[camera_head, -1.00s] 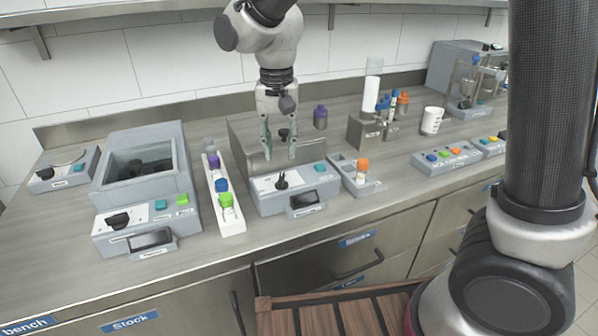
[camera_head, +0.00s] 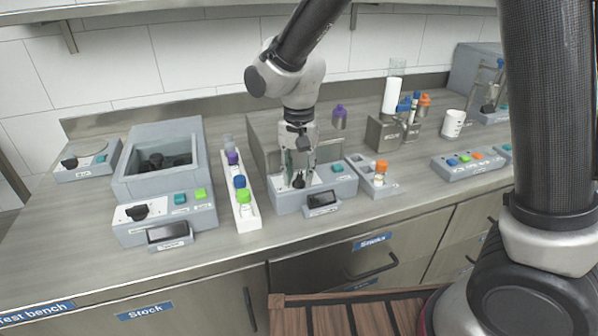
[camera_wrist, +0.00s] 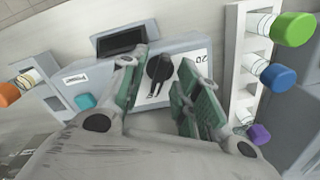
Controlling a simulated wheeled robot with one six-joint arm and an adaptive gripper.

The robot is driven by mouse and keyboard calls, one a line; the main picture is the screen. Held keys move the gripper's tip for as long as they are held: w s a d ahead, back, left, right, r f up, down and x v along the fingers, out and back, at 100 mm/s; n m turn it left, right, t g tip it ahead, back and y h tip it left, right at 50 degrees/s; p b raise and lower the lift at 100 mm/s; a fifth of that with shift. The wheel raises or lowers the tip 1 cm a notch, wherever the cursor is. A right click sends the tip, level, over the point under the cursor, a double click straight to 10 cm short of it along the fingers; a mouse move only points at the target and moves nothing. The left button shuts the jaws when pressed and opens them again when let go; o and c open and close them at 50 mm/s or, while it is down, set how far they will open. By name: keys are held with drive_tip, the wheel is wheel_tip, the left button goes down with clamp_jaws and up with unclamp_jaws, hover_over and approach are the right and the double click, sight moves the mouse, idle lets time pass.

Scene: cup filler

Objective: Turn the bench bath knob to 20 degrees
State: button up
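A black knob (camera_wrist: 158,68) on a white dial plate sits on the front of the middle grey box (camera_head: 284,203); it also shows in the head view (camera_head: 299,181). A printed 20 is on the plate beside it. I cannot tell the knob's exact angle. My gripper (camera_head: 299,178) points down at this knob. In the wrist view its green-padded fingers (camera_wrist: 160,76) are apart, one on each side of the knob, with gaps visible. A second black knob (camera_head: 136,212) is on the left box with the open basin (camera_head: 125,180). The small labels do not let me tell which is the bench bath.
A white rack (camera_head: 246,222) with capped vials stands left of the middle box. A grey holder with an orange-capped vial (camera_head: 380,172) stands right of it. A small screen (camera_head: 322,199) is in front of the box. The front bench strip is clear.

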clamp_jaws()
drive_tip(key=n, duration=0.5)
drive_tip(key=shift+n, duration=0.4)
drive_tip(key=n, duration=1.1)
drive_tip(key=shift+n, duration=0.3)
drive_tip(key=n, duration=0.6)
drive_tip(key=shift+n, duration=0.4)
unclamp_jaws()
